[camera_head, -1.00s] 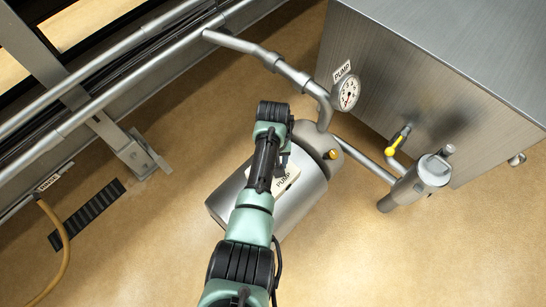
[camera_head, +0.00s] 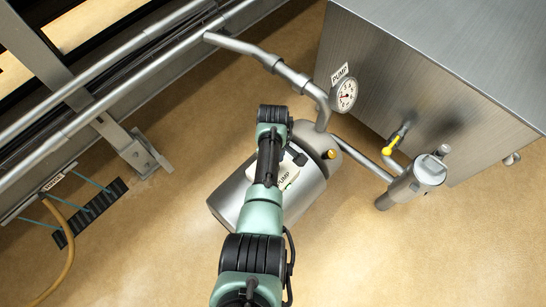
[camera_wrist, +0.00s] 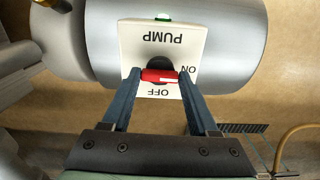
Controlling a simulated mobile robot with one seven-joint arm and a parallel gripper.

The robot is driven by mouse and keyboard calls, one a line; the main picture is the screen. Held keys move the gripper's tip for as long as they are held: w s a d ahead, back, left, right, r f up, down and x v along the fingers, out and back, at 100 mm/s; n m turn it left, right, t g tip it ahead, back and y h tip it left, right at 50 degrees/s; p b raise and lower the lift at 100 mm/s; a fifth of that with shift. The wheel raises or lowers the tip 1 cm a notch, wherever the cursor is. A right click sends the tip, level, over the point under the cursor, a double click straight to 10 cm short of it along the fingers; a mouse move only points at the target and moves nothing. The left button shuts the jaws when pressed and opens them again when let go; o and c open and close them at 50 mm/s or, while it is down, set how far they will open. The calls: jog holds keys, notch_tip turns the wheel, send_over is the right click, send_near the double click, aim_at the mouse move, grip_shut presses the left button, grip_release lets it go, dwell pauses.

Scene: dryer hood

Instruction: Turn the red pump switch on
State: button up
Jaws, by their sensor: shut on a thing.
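The red pump switch (camera_wrist: 160,76) shows in the wrist view between my fingertips. It lies crosswise, with its pale-marked end toward the ON label at right; OFF is below it. It sits on a white PUMP plate (camera_wrist: 132,42), whose lettering is upside down here. A green light (camera_wrist: 163,17) glows at the plate's far edge. My gripper (camera_wrist: 156,78) is shut on the red switch. In the head view the switch and my fingertips are hidden behind my arm; part of the plate (camera_head: 290,172) shows on the steel pump cylinder (camera_head: 310,188).
A yellow-handled valve (camera_head: 391,146) and a small canister (camera_head: 428,172) are at right. At left, thin blue-green streams cross a black grating (camera_head: 92,212) near a yellow hose (camera_head: 72,262).

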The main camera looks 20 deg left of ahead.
jog(key=shift+w+a+r, duration=0.1)
dwell(0.5)
jog(key=o, duration=1.4)
notch_tip(320, 180, up, 13)
jog(key=p, duration=0.6)
jog(key=shift+p, duration=0.35)
